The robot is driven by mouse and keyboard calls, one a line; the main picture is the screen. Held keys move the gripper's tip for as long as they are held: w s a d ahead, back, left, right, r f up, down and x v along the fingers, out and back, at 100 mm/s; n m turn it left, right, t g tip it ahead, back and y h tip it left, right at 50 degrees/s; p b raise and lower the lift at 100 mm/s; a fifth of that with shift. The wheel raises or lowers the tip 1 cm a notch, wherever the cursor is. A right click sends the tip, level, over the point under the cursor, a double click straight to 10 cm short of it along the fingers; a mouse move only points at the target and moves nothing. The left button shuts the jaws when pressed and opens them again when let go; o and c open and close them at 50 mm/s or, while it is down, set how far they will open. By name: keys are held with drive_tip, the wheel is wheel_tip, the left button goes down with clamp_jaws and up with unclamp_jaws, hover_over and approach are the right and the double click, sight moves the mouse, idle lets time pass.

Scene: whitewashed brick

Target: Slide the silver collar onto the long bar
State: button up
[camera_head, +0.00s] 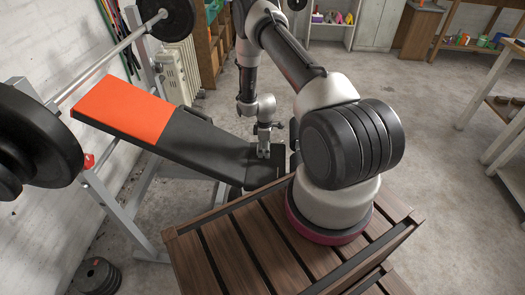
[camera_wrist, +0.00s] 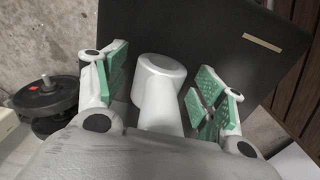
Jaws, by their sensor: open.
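A silver-grey rounded piece that looks like the collar (camera_wrist: 160,76) stands on the black bench pad (camera_wrist: 225,28) in the wrist view. My gripper (camera_wrist: 160,92) is open, with its green-padded fingers on either side of the piece. A gap shows on both sides. In the head view my gripper (camera_head: 263,151) points down at the low end of the bench pad (camera_head: 190,145), and I cannot make out the collar there. The long bar (camera_head: 106,61) lies across the rack at the left, with black plates (camera_head: 38,130) at its near end. That end's tip is not visible.
The bench has an orange upper section (camera_head: 122,106) and a metal rack frame (camera_head: 118,212). A stack of plates (camera_head: 97,275) lies on the floor at lower left. Shelves (camera_head: 505,105) stand at the right. The concrete floor between (camera_head: 430,175) is clear.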

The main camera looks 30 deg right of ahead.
drive_tip(key=shift+c, duration=0.4)
drive_tip(key=c, duration=1.3)
